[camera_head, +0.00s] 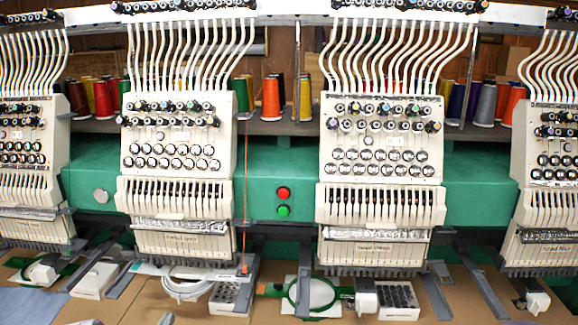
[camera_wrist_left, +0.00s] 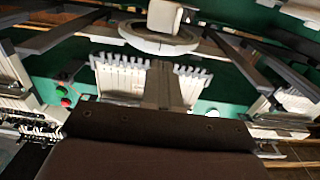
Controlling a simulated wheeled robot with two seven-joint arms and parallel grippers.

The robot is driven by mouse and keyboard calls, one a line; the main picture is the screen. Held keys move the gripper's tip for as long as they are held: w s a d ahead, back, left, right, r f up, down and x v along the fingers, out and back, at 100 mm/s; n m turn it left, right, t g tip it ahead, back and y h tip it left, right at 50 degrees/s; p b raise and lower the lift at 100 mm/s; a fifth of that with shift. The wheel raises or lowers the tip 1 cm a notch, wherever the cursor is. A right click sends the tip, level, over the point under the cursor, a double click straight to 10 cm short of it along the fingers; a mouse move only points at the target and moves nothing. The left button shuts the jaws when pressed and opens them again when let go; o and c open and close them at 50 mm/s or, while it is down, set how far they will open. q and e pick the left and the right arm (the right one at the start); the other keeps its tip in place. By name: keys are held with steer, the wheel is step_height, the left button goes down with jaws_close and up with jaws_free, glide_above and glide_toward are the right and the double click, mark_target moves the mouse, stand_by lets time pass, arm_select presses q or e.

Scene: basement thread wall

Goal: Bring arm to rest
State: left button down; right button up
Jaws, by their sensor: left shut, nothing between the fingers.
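My left gripper (camera_wrist_left: 160,125) shows as a wide dark block filling the lower middle of the left wrist view. It is shut and empty, and its fingertips are not clearly told apart. In the head view, only small pale and grey pieces show at the bottom edge on the left; I cannot tell whether they are part of my left arm. My right gripper is not in view.
Embroidery machine heads (camera_head: 380,150) line a green beam (camera_head: 285,175) with red and green buttons. Thread cones (camera_head: 270,98) stand behind.

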arm_select(q)
steer(key=s+d+r+g, duration=0.1)
steer(key=s+d+g, duration=0.2)
steer(key=s, duration=0.6)
steer(key=s+d+r+g, duration=0.1)
steer(key=s+d+g, duration=0.3)
steer(key=s+g, duration=0.4)
steer(key=s+d+r+g+y, duration=0.1)
steer(key=s+d+g, duration=0.3)
steer(key=s, duration=0.6)
steer(key=shift+s+d+r+n+g, duration=0.15)
steer(key=shift+d+r+n+g, duration=0.15)
steer(key=shift+g, duration=0.5)
